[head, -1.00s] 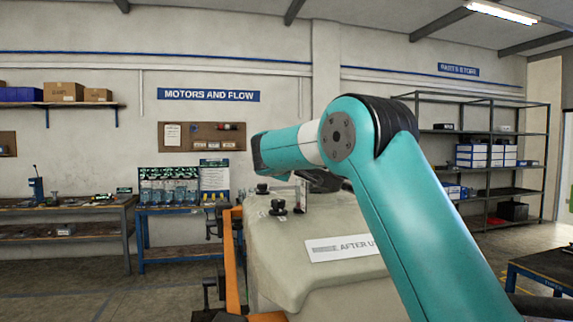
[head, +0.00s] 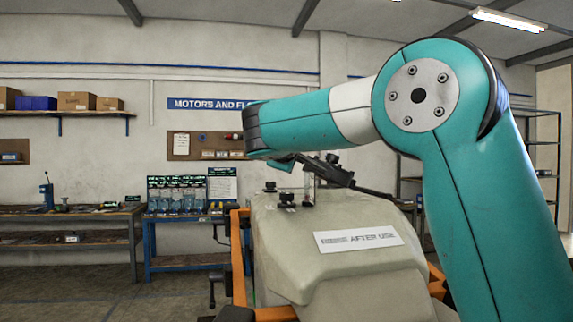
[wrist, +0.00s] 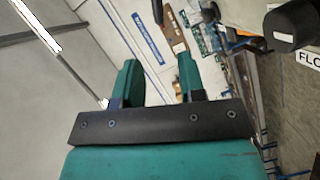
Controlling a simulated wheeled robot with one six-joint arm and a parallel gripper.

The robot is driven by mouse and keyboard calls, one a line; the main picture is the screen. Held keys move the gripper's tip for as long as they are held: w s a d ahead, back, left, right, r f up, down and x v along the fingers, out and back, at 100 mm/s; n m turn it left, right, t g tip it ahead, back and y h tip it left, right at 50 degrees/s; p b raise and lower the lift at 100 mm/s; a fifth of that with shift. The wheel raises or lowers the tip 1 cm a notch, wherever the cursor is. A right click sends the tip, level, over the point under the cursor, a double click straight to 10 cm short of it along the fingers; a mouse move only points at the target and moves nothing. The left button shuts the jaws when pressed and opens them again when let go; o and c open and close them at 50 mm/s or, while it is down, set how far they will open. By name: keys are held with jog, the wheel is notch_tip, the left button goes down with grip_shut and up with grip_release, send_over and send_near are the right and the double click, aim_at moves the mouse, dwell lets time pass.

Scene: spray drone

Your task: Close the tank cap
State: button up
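The beige tank (head: 335,272) with an "AFTER USE" label stands in front of me in the head view. Black knob-like parts sit on its top, one nearer (head: 287,201) and one smaller behind (head: 270,187). A thin pale upright part (head: 308,188) stands beside the nearer knob; I cannot tell whether it is the cap. My gripper (wrist: 158,64) is open and empty in the wrist view, its two teal fingers apart. In the head view its black bar shows above the tank top, and its fingertips are mostly hidden. A dark round knob (wrist: 290,26) shows at the wrist view's upper right.
An orange frame (head: 238,262) stands along the tank's left side. Workbenches (head: 70,222) and a blue stand with bottles (head: 178,200) line the back wall. Metal shelving (head: 545,150) is at the right, partly behind my arm. The floor at left is open.

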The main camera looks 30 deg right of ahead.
jog(key=b+v, duration=0.1)
jog(key=v, duration=0.4)
jog(key=shift+s+a, duration=0.25)
jog(key=shift+s, duration=0.05)
